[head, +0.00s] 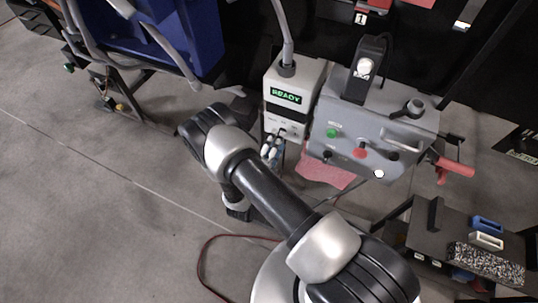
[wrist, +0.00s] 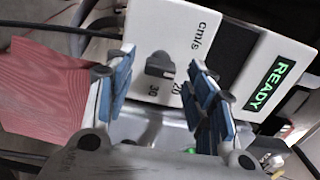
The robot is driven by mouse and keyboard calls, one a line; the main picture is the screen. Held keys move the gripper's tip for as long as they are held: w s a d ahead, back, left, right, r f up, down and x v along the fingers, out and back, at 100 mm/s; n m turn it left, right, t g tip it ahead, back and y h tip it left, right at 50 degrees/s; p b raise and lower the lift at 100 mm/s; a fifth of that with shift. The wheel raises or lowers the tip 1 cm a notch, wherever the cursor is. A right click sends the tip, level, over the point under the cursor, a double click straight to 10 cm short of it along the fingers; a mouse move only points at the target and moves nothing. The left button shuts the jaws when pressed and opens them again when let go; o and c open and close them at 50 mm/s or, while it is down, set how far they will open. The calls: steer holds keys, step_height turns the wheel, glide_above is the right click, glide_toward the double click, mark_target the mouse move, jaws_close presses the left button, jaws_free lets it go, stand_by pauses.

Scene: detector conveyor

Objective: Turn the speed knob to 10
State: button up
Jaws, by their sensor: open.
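The speed knob (wrist: 159,66) is a small dark knob on the white face of a box. The printed marks "cm/s", "20" and "30" show around it; other marks are hidden, and I cannot tell its exact setting. My gripper (wrist: 161,72) is open in the wrist view, with one blue-padded finger on each side of the knob. I cannot tell whether the fingers touch it. In the head view my gripper (head: 271,150) is at the lower front of the control box (head: 308,86), whose green display (head: 286,96) reads READY.
A grey panel (head: 400,125) with a green button, a red knob and a red-handled lever stands right of the box. A pink cloth-like piece (head: 322,174) hangs below it. A blue machine (head: 190,35) is at the upper left. Floor at left is mostly clear.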

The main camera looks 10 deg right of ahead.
steer(key=v, duration=1)
steer(key=s+d+r+m+g+h, duration=0.1)
steer(key=s+d+r+m+g, duration=0.1)
steer(key=d+r+m+g, duration=0.45)
steer(key=s+d+r+m+g, duration=0.1)
steer(key=s+r+m+g, duration=0.15)
steer(key=r+m, duration=0.7)
steer(key=s+d+r+m+g+h, duration=0.15)
steer(key=d+r+m+g, duration=0.25)
steer(key=r+m+g, duration=0.4)
steer(key=s+a+r+m+t+y, duration=0.2)
steer(key=s+r+m+y, duration=0.4)
steer(key=m, duration=0.5)
steer(key=s+a+r+m+t+y, duration=0.2)
steer(key=s+r+m+t+y, duration=0.3)
steer(key=m, duration=0.7)
steer(key=shift+s+a+r+y, duration=0.35)
steer(key=shift+s+y, duration=0.15)
steer(key=shift+y, duration=0.55)
